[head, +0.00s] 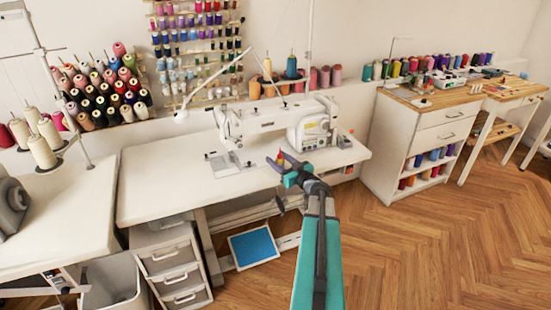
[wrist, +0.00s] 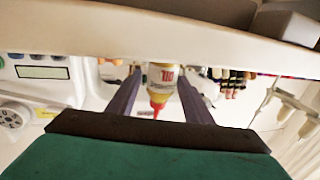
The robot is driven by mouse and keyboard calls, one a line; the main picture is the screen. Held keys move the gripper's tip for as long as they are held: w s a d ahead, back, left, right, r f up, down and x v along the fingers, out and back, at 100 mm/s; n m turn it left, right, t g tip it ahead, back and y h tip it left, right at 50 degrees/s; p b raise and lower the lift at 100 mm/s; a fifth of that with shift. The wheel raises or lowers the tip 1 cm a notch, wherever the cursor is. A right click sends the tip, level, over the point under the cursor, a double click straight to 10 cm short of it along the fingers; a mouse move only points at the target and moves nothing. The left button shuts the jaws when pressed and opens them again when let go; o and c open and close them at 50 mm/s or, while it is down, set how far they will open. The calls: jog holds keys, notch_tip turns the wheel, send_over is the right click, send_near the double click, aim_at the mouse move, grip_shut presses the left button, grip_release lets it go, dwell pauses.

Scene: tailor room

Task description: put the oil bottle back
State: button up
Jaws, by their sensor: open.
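The oil bottle (wrist: 160,78) has a pale body, a label with red lettering, a yellow shoulder and a red nozzle. The wrist view appears upside down, with the nozzle pointing down in the picture. In the head view the bottle's small red and yellow top (head: 280,157) shows just beyond my gripper (head: 284,162), on the sewing table (head: 165,188). In the wrist view my gripper (wrist: 160,72) is open, with one dark finger on each side of the bottle. Gaps show between the bottle and both fingers.
A white sewing machine (head: 265,122) stands on the table behind the bottle. A wooden-topped cabinet (head: 428,100) with thread spools stands to the right. A drawer unit (head: 170,268) is under the table at the left. The wooden floor at the right is clear.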

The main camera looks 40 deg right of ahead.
jog(key=s+a, duration=0.1)
jog(key=s, duration=0.8)
jog(key=shift+s+a+b, duration=0.2)
jog(key=shift+a+b, duration=0.05)
jog(key=shift+b, duration=0.05)
jog(key=shift+s, duration=0.1)
dwell(0.4)
